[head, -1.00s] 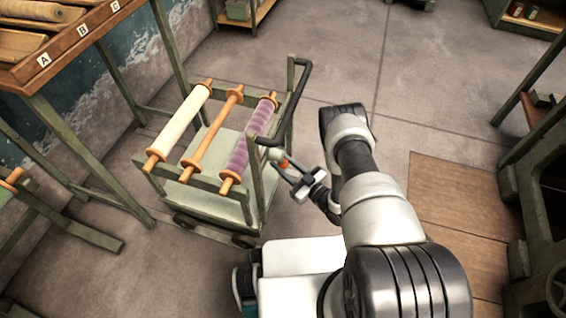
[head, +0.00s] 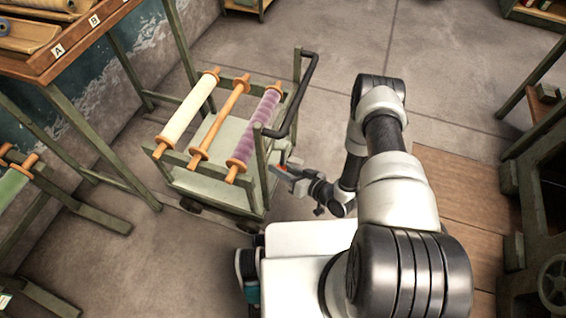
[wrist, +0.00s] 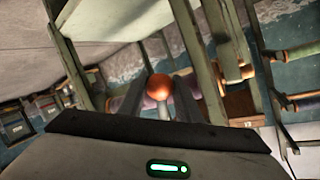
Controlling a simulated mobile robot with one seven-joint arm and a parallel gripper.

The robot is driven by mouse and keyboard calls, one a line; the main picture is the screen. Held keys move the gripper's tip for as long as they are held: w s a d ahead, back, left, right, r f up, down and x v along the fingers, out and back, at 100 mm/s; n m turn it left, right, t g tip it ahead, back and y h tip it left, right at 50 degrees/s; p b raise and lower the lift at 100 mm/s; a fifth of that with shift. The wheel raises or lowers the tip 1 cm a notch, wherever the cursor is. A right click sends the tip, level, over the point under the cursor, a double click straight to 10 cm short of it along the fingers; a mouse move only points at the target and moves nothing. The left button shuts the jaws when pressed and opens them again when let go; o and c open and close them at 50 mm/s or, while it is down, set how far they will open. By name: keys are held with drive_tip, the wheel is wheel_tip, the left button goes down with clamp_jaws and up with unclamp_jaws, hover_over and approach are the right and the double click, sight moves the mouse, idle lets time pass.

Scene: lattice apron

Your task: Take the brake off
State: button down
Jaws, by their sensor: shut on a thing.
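The cart (head: 190,184) has a green frame, a pale lower deck and a black push handle (head: 306,95) at its right end. The brake lever's orange-red knob (head: 283,167) shows at the cart's right side, below the handle. In the wrist view the round knob (wrist: 159,87) sits between my two fingers, on a pale stem. My gripper (head: 285,172) is shut on the knob, reaching in from the right. The rest of the lever is mostly hidden by the cart post and my gripper.
The cart carries a cream roll (head: 187,110), a bare orange roller (head: 218,122) and a purple roll (head: 254,132). A lettered rack (head: 75,45) stands left. A green machine frame (head: 540,195) stands right. The floor behind the cart is clear.

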drive_tip(key=shift+s+a+r+m+g, duration=0.2)
drive_tip(key=shift+s+a+m+g, duration=0.1)
drive_tip(key=shift+s+m, duration=0.1)
idle(0.3)
drive_tip(key=c, duration=1.3)
unclamp_jaws()
drive_tip(key=shift+d, duration=0.1)
